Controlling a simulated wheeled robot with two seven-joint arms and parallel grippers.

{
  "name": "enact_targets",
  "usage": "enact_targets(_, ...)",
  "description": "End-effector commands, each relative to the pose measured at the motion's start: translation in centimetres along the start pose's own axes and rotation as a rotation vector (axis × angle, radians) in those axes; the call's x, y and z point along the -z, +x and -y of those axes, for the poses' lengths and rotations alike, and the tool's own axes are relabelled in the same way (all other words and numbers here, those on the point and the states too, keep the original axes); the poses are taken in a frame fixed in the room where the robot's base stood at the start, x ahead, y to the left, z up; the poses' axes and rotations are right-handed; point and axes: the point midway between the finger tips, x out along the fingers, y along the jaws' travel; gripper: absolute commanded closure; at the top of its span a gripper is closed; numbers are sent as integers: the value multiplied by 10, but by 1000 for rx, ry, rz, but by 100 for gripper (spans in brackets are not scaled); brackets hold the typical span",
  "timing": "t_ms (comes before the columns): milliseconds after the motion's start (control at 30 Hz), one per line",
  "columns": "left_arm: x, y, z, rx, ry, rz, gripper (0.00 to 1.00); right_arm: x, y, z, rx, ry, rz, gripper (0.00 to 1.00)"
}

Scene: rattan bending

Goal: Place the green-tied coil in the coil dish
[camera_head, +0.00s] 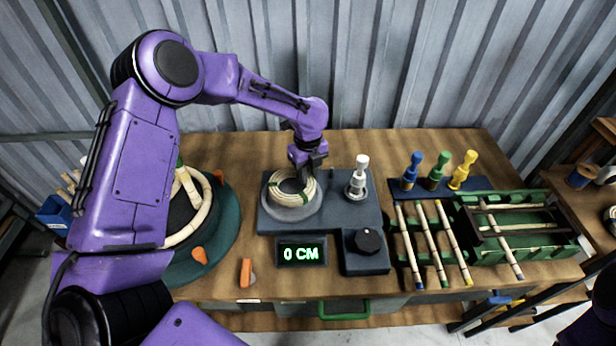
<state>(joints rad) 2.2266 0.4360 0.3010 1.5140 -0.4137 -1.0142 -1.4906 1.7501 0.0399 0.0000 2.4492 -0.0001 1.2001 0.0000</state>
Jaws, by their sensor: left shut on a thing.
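The green-tied coil (281,193) is a pale rattan ring with green ties. It is at the round grey coil dish (290,213) on the left of the dark blue-grey station; I cannot tell whether it rests fully on the dish. My left gripper (305,172) points down from above and is shut on the coil's far right side, its fingertips partly hidden. Only a dark and purple piece of my right arm shows at the lower right corner; its gripper is out of view.
A display (301,253) reads 0 CM. A white-topped post (358,178) and black knob (368,241) stand right of the dish. Further right are coloured pegs (437,171), rattan sticks (431,245) and a green crate (570,251). A bent rattan piece (199,214) lies on the round form (226,233) at left.

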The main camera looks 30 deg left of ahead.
Motion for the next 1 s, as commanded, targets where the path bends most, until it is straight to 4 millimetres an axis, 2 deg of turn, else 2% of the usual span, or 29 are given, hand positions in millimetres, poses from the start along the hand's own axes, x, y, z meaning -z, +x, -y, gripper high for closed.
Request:
enact_targets(100, -8, 12, 3, -3, -2, -2, 100, 3, -7, -1, 0, 0, 1, 57)
enact_targets(200, -7, 29, 2, -2, -1, -1, 100, 6, -17, -2, -1, 0, 1, 57)
enact_targets(300, -7, 38, 2, 1, -1, 0, 100, 7, -18, -2, -1, 0, 1, 57)
enact_targets(667, -6, 45, 3, 1, -1, 1, 100, 5, -13, -1, 0, 0, 1, 57)
enact_targets(700, -6, 45, 3, 1, 0, 0, 68, 5, -14, -1, 0, 0, 1, 57)
enact_targets(767, -6, 45, 3, 1, -1, 0, 49, 5, -14, -1, 0, 0, 1, 57)
enact_targets(1000, -6, 45, 3, 0, 0, 0, 49, 5, -14, -1, 0, 0, 1, 57)
